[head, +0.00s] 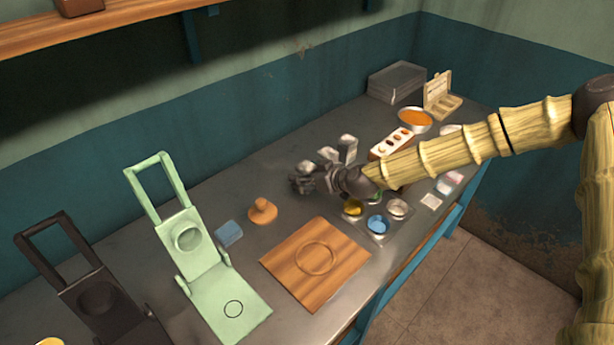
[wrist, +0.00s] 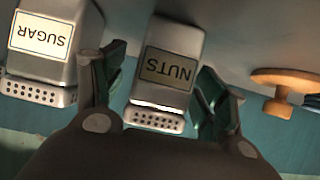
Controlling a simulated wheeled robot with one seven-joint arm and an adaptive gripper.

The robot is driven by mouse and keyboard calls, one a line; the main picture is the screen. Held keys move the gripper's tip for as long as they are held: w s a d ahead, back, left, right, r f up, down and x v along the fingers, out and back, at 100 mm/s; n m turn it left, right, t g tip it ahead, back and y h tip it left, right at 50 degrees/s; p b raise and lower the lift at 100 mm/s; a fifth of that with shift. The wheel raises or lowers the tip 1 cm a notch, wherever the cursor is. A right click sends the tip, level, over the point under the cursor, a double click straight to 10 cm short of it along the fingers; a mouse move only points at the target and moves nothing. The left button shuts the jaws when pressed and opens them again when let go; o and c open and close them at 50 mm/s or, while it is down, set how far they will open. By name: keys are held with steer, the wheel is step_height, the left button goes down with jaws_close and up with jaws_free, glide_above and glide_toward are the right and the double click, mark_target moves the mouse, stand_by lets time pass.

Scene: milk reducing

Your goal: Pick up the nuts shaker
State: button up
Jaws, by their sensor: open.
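The nuts shaker (wrist: 176,37) is a metal shaker with a tan NUTS label and a perforated top, shown upside down in the wrist view. It sits between the two green-padded fingers of my gripper (wrist: 162,80). The fingers are spread, with a gap visible on the left side; contact on the right cannot be told. In the head view my gripper (head: 306,180) is low over the counter by the small metal shakers, partly covering them. Their labels cannot be read there.
A sugar shaker (wrist: 40,38) stands close beside my gripper's left finger in the wrist view. Small bowls (head: 377,224) sit in front.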

steer(key=c, duration=1.2)
steer(key=shift+r, duration=0.1)
